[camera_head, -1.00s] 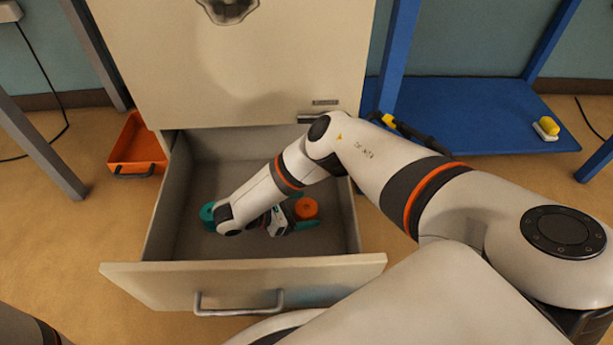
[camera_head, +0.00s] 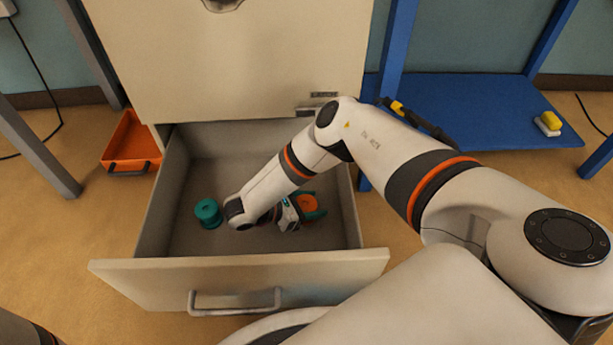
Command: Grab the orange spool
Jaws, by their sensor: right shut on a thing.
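The orange spool (camera_head: 306,203) lies in the open drawer (camera_head: 192,258), near its right side. My right arm reaches down into the drawer, and my right gripper (camera_head: 310,206) is shut on the orange spool, with its teal fingers on either side of it. The arm and gripper body hide part of the spool, and I cannot tell whether it still touches the drawer floor. A teal spool (camera_head: 208,213) stands in the drawer to the left of my gripper. My left gripper is not in view.
The cream cabinet (camera_head: 230,60) rises behind the drawer. An orange bin (camera_head: 130,140) sits on the floor at left. A blue shelf (camera_head: 470,110) at right holds a yellow-and-white item (camera_head: 549,123) and a black-and-yellow tool (camera_head: 405,112). The drawer's left part has free room.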

